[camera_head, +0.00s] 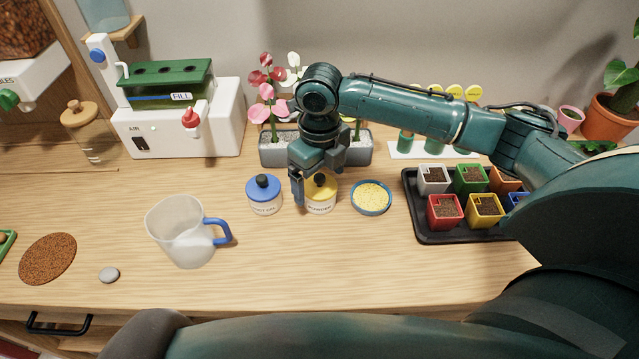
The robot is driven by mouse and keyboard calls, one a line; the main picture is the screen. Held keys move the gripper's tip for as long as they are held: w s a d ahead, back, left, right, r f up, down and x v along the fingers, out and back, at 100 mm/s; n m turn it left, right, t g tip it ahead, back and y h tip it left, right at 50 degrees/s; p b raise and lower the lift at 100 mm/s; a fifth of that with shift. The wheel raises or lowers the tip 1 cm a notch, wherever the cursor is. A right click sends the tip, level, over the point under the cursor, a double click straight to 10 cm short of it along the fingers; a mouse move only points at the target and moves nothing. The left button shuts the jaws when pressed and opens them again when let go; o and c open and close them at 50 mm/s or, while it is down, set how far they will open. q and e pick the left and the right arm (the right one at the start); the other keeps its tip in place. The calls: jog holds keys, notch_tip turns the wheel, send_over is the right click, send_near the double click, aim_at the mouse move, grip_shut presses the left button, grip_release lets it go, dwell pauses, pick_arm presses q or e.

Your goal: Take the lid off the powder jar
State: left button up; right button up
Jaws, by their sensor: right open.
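The powder jar (321,206) stands upright on the wooden table near the middle of the head view. It is white with a dark-lettered label. Its yellow lid (327,190) with a dark knob is on it. My right gripper (318,190) points down at the lid from above, its fingers around or just beside the knob. The jaws are open; the fingers partly hide the lid and knob, and I cannot tell whether they touch it. My left gripper does not show.
A white jar with a blue lid (264,194) stands close on the left, a blue dish of yellow grains (371,197) close on the right. A flower planter (275,153) stands behind. A black tray of pots (426,236) is at right, a clear jug (181,232) at left. The front middle table is clear.

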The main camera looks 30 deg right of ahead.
jog(key=c, duration=1.1)
jog(key=shift+o, duration=0.2)
